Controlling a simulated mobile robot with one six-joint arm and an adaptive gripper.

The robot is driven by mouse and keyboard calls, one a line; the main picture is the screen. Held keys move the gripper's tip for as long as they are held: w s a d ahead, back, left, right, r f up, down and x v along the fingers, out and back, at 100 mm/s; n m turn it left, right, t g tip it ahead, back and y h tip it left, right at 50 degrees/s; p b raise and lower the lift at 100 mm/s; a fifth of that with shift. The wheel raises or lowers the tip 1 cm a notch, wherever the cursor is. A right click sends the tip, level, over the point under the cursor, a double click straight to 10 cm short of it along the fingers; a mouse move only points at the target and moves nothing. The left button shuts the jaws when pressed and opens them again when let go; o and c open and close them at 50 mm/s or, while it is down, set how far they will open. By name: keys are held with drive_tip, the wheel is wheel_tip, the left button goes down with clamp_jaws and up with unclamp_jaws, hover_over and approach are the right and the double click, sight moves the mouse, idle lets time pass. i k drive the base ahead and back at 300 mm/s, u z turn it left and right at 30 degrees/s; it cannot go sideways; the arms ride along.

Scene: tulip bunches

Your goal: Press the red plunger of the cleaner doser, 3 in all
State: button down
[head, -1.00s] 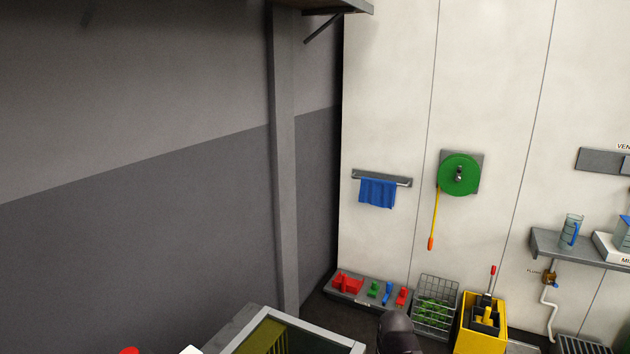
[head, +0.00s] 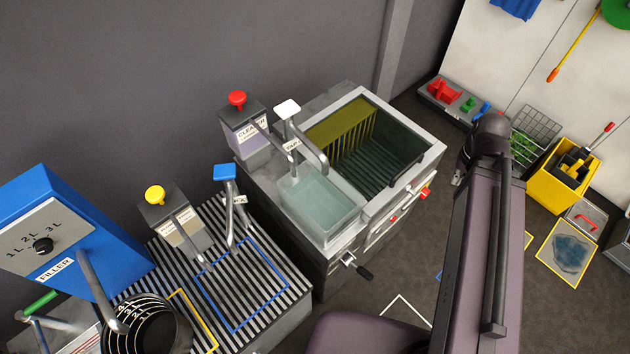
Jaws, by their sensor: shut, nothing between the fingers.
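The cleaner doser (head: 246,138) is a grey box with a pale bottle front and a label reading CLEANER. It stands at the back left corner of the sink unit in the head view. Its red plunger (head: 237,98) is a round knob on top, standing up. A spout (head: 270,139) reaches from it toward the basin (head: 320,203), which holds pale liquid. My arm stands at the right of the head view, well apart from the doser. My gripper cannot be made out; nothing touches the red plunger.
A white-topped tap (head: 287,108) stands close beside the cleaner doser. A yellow-topped doser (head: 155,193) and a blue-topped tap (head: 225,172) stand at the slatted rack (head: 275,290). The blue filler (head: 60,225) is at far left. The dark wall is close behind.

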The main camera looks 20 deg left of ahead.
sight(238, 97)
drive_tip(key=z, duration=0.35)
drive_tip(key=k, duration=0.3)
drive_tip(key=u, duration=1.4)
